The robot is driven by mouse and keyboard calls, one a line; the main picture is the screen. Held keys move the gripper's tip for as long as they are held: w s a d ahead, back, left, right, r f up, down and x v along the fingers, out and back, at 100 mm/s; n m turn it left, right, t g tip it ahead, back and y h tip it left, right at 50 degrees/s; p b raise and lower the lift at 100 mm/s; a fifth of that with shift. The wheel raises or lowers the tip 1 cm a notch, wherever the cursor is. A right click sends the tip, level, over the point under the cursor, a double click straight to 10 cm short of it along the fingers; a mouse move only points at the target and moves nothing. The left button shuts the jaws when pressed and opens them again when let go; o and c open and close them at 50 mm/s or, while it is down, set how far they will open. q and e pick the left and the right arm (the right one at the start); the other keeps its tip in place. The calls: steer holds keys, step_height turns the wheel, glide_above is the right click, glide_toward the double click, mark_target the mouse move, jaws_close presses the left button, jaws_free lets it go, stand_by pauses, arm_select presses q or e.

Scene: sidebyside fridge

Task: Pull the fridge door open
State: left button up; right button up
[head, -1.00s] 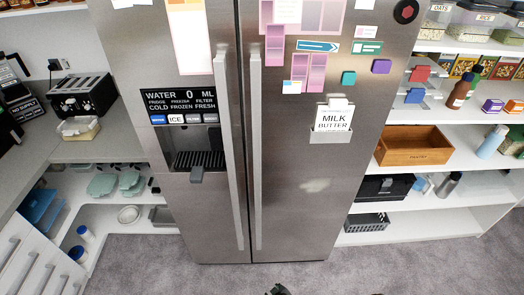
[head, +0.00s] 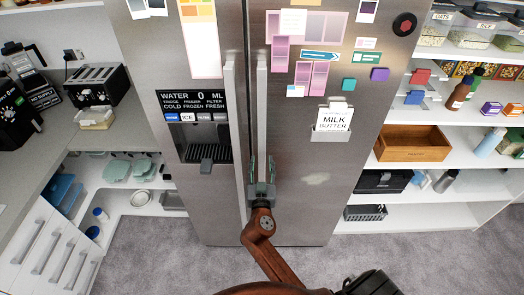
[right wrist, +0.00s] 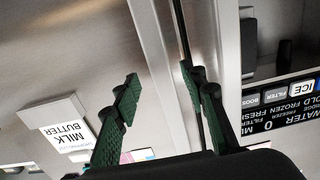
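The stainless side-by-side fridge stands upright in the head view with both doors shut. Its right door (head: 300,205) bears a long vertical handle (head: 262,105) beside the centre seam. The left door has its own handle (head: 234,130) and a water dispenser (head: 205,150). My right gripper (head: 260,170) is at the lower part of the right door's handle. In the right wrist view its green-padded fingers (right wrist: 165,105) are apart, with the right door's handle (right wrist: 152,60) passing between them. A gap shows between the handle and the left-hand finger. My left gripper is not in view.
Papers and a Milk Butter holder (head: 332,122) are on the right door. Shelves with a wooden box (head: 412,144) stand at the right. A counter with a toaster (head: 97,84) is at the left. Grey carpet (head: 400,240) is clear in front.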

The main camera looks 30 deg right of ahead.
mark_target(262, 154)
steer(key=p+x, duration=0.1)
steer(key=x, duration=0.4)
steer(key=shift+w+d, duration=0.15)
steer(key=shift+w, duration=0.25)
steer(key=shift+c, duration=0.3)
jaws_close()
